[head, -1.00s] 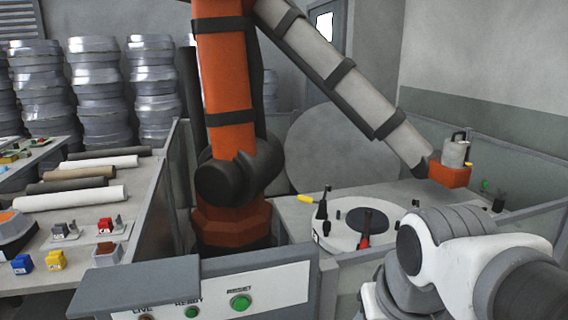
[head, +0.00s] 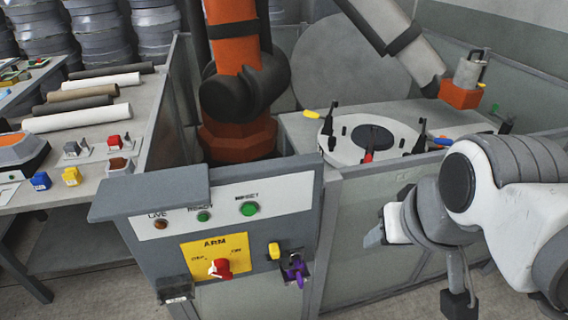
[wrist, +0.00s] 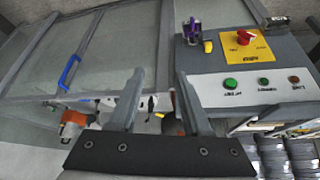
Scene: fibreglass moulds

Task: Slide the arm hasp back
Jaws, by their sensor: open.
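The control panel (head: 240,235) carries a yellow ARM plate (head: 234,243) with a red rotary knob (head: 221,267). Right of the plate are a small yellow block (head: 274,250) and a purple piece (head: 297,272) on a dark bracket; which part is the hasp I cannot tell clearly. In the wrist view, upside down, the purple piece (wrist: 192,30), yellow block (wrist: 208,46) and red knob (wrist: 244,37) show beyond the fingers. My gripper (wrist: 161,85) is open and empty, apart from the panel. In the head view it (head: 376,236) is right of the panel, partly hidden.
A glass-panelled fence (head: 370,210) runs right from the panel. Behind it stand an orange robot arm (head: 237,70) and a round mould (head: 345,150). A bench with rolls (head: 80,117) is at left. A blue handle (wrist: 69,72) is on the fence.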

